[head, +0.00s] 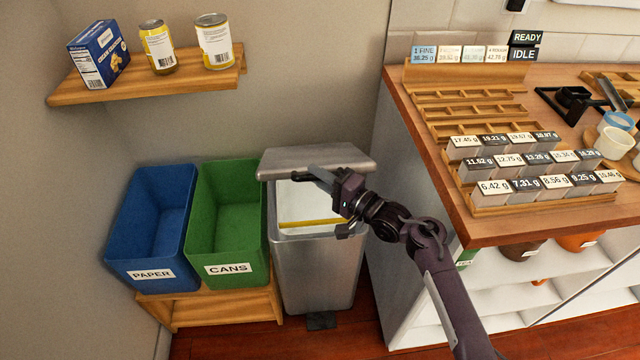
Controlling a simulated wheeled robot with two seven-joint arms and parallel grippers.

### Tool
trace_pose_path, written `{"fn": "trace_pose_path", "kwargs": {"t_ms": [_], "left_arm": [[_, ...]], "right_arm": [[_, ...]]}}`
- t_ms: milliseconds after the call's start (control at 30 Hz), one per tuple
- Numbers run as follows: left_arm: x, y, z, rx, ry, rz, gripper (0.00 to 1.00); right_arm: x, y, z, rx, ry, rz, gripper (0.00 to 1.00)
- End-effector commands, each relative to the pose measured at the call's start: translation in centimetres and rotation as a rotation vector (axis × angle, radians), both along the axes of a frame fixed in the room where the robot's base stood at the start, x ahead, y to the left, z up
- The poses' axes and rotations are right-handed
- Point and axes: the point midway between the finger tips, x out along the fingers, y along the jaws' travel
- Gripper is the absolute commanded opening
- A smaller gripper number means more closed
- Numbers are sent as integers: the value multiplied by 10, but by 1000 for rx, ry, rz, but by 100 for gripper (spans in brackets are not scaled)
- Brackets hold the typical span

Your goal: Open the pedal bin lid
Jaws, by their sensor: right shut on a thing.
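The pedal bin (318,270) is a grey steel bin standing on the floor between the green bin and the counter. Its lid (315,157) is raised at the back, tilted, and a pale interior with a yellow strip shows below it. The dark pedal (321,321) is at the bin's foot. My right gripper (318,174) is at the lid's front edge, shut on the lid, with the arm coming in from the lower right. The fingertips are partly hidden against the edge. My left gripper is not in view.
A blue PAPER bin (148,240) and a green CANS bin (228,225) stand on a low wooden stand (220,310) to the left. A wall shelf (150,85) holds a box and two cans. The wooden counter (480,232) with labelled racks is close on the right.

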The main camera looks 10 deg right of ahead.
Motion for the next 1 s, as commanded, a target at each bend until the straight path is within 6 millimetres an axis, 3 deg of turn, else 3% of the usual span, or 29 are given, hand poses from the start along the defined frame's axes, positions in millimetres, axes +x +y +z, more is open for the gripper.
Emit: {"fn": "trace_pose_path", "kwargs": {"t_ms": [233,767,800,933,1000], "left_arm": [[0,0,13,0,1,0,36],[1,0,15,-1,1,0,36],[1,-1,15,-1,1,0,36],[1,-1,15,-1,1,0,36],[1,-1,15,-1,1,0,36]], "right_arm": [[12,0,18,-2,-4,0,0],[15,0,21,-1,-3,0,0],[15,0,21,-1,-3,0,19],[15,0,21,-1,-2,0,36],[15,0,21,-1,-2,0,38]]}}
